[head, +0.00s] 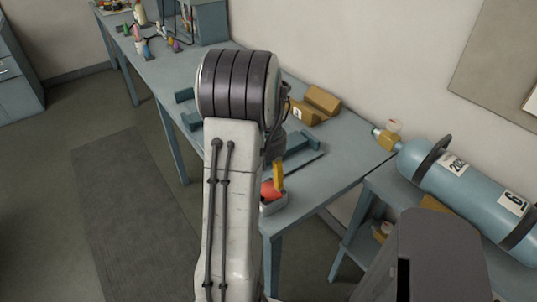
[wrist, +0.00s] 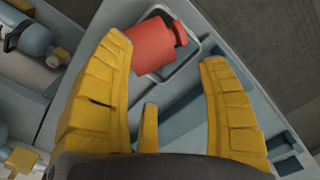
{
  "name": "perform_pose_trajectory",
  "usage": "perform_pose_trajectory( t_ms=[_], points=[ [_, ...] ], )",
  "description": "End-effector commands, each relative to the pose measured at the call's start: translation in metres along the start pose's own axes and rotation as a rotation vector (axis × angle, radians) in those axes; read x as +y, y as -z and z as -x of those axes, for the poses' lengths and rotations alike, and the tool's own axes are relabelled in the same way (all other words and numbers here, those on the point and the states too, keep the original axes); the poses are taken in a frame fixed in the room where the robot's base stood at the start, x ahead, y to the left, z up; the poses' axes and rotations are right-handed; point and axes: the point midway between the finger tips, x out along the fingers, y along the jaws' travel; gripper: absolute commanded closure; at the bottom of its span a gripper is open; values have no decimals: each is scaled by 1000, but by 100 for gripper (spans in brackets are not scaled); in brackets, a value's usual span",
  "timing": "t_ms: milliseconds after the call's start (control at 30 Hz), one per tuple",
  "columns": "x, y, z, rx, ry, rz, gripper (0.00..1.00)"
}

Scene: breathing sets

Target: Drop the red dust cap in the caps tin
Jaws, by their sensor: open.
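The red dust cap (wrist: 153,46) shows in the wrist view as a red cylinder with a narrower end to the right. It overlaps the caps tin, a grey open tin with a pale rim (wrist: 184,69). In the head view the red cap (head: 268,190) shows at the tin (head: 273,208), near the bench's near end. I cannot tell if it rests fully inside or partly over the rim. My gripper (wrist: 166,52) is open, its yellow fingers spread, with the cap just beyond and between the tips. One yellow finger (head: 279,176) shows in the head view; my arm hides the rest.
The blue-grey bench (head: 335,150) carries cardboard-coloured boxes (head: 322,100) and blue bracket-like parts (head: 302,144). A large blue cylinder (head: 470,190) lies on a lower stand at right. Bottles (head: 138,38) stand at the bench's far end. Open floor lies left.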

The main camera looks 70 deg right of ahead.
Motion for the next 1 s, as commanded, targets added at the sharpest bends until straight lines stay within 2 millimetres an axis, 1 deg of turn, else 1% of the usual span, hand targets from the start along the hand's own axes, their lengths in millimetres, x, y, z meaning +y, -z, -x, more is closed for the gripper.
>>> perform_pose_trajectory(
  t_ms=[33, 300, 500, 700, 1000],
  points=[
    [0, 1, 10, 6, -1, 0, 32],
    [0, 1, 56, 5, -1, 0, 32],
    [0, 0, 82, 3, -1, 0, 32],
    [0, 0, 96, 1, 0, 0, 32],
    [0, 0, 99, -1, 0, 0, 32]
  ],
)
